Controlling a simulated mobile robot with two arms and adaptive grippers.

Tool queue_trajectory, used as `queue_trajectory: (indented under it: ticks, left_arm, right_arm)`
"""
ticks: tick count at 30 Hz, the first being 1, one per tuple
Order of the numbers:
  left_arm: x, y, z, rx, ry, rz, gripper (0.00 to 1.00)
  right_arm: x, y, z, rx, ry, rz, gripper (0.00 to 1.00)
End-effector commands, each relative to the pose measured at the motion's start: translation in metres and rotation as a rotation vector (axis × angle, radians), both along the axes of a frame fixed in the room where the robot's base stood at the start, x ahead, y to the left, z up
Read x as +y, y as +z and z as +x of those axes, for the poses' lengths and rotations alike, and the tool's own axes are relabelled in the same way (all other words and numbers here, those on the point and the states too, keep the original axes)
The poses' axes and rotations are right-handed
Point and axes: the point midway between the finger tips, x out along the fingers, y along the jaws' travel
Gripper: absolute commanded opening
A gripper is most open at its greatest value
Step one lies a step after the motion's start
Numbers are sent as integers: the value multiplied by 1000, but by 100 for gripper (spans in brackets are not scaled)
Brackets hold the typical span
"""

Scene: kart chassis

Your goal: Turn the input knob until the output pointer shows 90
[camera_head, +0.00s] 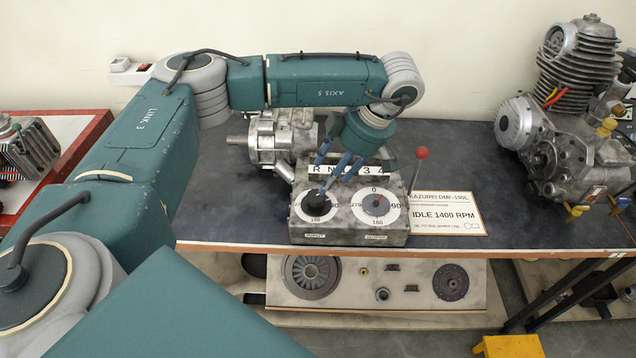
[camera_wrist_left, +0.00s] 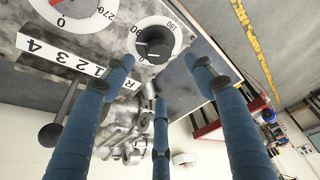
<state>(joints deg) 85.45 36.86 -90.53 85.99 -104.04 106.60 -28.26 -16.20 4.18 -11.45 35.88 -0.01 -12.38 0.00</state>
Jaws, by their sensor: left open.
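The grey gearbox (camera_head: 350,232) stands on the dark bench mat with two white dials on its top. The black input knob (camera_head: 317,203) is on the left dial. In the wrist view the knob (camera_wrist_left: 154,45) shows beyond my fingertips, apart from them. The output dial (camera_head: 380,208) is on the right, with a small red pointer. In the wrist view its red pointer (camera_wrist_left: 70,6) lies near the 0 mark, though the dial is cut off. My left gripper (camera_head: 332,184) is open and empty, its blue fingers reaching down just above the knob. My right gripper is not in view.
A red-balled lever (camera_head: 421,154) rises at the gearbox's right. A white sign (camera_head: 445,212) lies beside it. An engine (camera_head: 565,120) stands at the bench's right end. A lower shelf (camera_head: 400,295) holds clutch parts. Bare mat lies between sign and engine.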

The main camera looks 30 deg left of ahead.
Motion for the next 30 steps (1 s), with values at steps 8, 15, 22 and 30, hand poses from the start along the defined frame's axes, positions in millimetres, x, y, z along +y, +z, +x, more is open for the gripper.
queue_trajectory:
  ticks: [8,15,22,30]
  left_arm:
    - [21,-48,-6,5,2,-1,56]
    - [32,-77,-8,2,1,-3,56]
    - [34,-84,-8,1,1,-3,56]
    - [34,-83,-8,1,1,-3,32]
  right_arm:
    - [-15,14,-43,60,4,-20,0]
    - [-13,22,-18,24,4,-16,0]
    - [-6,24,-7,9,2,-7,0]
    - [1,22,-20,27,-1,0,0]
